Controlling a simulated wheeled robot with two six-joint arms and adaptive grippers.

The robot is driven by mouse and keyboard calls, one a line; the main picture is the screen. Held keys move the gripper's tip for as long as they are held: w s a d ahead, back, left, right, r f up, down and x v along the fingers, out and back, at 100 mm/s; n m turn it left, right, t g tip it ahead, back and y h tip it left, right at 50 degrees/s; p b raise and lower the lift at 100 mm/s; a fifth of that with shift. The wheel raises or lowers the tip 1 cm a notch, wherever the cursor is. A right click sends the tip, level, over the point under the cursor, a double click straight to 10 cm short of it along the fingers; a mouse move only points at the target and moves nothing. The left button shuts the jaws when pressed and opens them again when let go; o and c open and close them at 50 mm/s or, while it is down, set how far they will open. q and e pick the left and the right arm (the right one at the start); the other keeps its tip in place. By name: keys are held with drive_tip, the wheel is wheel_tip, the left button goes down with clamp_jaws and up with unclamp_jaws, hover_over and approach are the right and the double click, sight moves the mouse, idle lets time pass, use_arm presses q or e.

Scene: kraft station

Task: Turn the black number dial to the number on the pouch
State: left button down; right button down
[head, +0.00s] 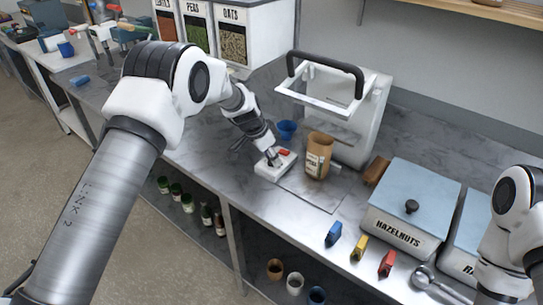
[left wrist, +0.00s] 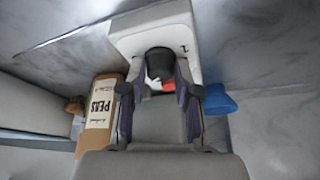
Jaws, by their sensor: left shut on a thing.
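The black number dial (left wrist: 160,62) sits on a white box (head: 264,172), whose pale top also shows in the left wrist view (left wrist: 130,42). My left gripper (head: 272,157) reaches down onto the box. In the left wrist view its two fingers (left wrist: 159,84) are shut on the dial, one on each side. A small red part (head: 284,152) shows on the box beside the fingers. The numbers around the dial are not readable. My right gripper is out of view.
A blue cup (head: 287,130) stands behind the box. A white machine with a black handle (head: 361,81) stands behind the pouch. A HAZELNUTS bin (head: 411,200), blue, yellow and red clips (head: 359,248) and a metal scoop (head: 423,277) are to the right.

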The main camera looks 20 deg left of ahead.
use_arm(q)
drive_tip(key=shift+s+n, duration=0.1)
drive_tip(key=shift+n, duration=0.5)
drive_tip(key=shift+d+n+y+p, duration=0.1)
drive_tip(key=shift+n+y+p, duration=0.4)
drive_tip(key=shift+n, duration=0.3)
drive_tip(key=n+y+p, duration=0.1)
drive_tip(key=n+p, duration=0.1)
drive_tip(key=shift+n+t, duration=0.3)
drive_tip(key=shift+n, duration=0.1)
drive_tip(key=shift+f+n+y+p, duration=0.1)
drive_tip(key=shift+n+y+p, duration=0.2)
drive_tip(key=shift+n+p, duration=0.4)
drive_tip(key=shift+s, duration=0.1)
drive_tip(key=c, duration=0.8)
unclamp_jaws()
